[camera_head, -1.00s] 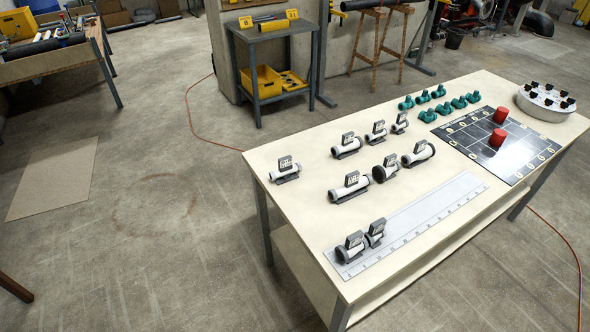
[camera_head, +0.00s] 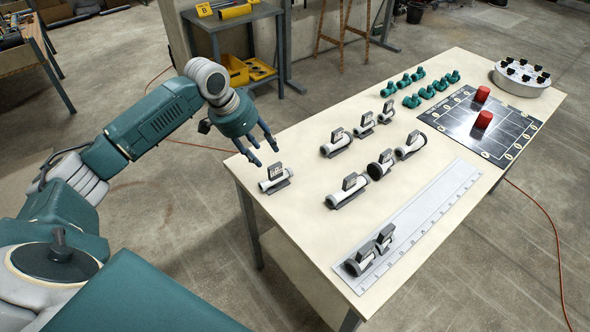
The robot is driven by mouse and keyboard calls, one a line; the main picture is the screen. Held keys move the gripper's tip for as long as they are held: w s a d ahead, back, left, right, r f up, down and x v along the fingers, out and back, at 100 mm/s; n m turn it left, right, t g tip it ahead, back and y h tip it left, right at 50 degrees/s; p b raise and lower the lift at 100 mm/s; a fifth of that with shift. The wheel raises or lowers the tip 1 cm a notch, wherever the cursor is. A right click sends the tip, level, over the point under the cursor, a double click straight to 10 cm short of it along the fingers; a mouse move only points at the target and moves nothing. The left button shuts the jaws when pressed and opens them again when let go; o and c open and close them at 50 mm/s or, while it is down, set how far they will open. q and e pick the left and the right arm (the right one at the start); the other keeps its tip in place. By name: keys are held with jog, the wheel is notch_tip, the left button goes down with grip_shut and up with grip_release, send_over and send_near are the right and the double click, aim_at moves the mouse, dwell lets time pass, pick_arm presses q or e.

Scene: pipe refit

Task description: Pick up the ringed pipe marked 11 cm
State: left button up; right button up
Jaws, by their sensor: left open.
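Several white pipes with tagged dark clips rest on the pale table (camera_head: 310,240). One pipe (camera_head: 273,180) lies alone at the near left corner. Others lie in the middle: a back row with a pipe (camera_head: 337,146), and a front row with a long pipe (camera_head: 347,192), a pipe with a wide dark ring (camera_head: 381,166) and a pipe (camera_head: 411,146). The tags are too small to read, so I cannot tell which is marked 11 cm. My left gripper (camera_head: 266,157) is open and empty, just above and behind the lone pipe. My right gripper is out of view.
A long grey ruler (camera_head: 430,213) lies along the front. Teal fittings (camera_head: 421,88), a black grid board (camera_head: 500,122) with two red cylinders (camera_head: 483,120) and a round white tray (camera_head: 522,84) fill the far right. The table's left front area is clear.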

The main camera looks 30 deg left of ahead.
aim_at(275, 167)
pick_arm(q)
jog(key=x, duration=0.3)
jog(key=shift+w+d+f+p, duration=0.15)
jog(key=shift+d+f+p, duration=0.1)
jog(key=shift+f+p, duration=0.1)
jog(key=shift+d+f, duration=0.1)
jog(key=shift+f, duration=0.05)
jog(key=shift+d+f, duration=0.1)
jog(key=shift+f, duration=0.55)
jog(key=p+x, duration=0.1)
jog(key=x, duration=0.3)
jog(key=shift+d+p, duration=0.15)
jog(key=shift+p, duration=0.25)
jog(key=shift+w+f, duration=0.1)
jog(key=shift+f, duration=0.3)
grip_shut()
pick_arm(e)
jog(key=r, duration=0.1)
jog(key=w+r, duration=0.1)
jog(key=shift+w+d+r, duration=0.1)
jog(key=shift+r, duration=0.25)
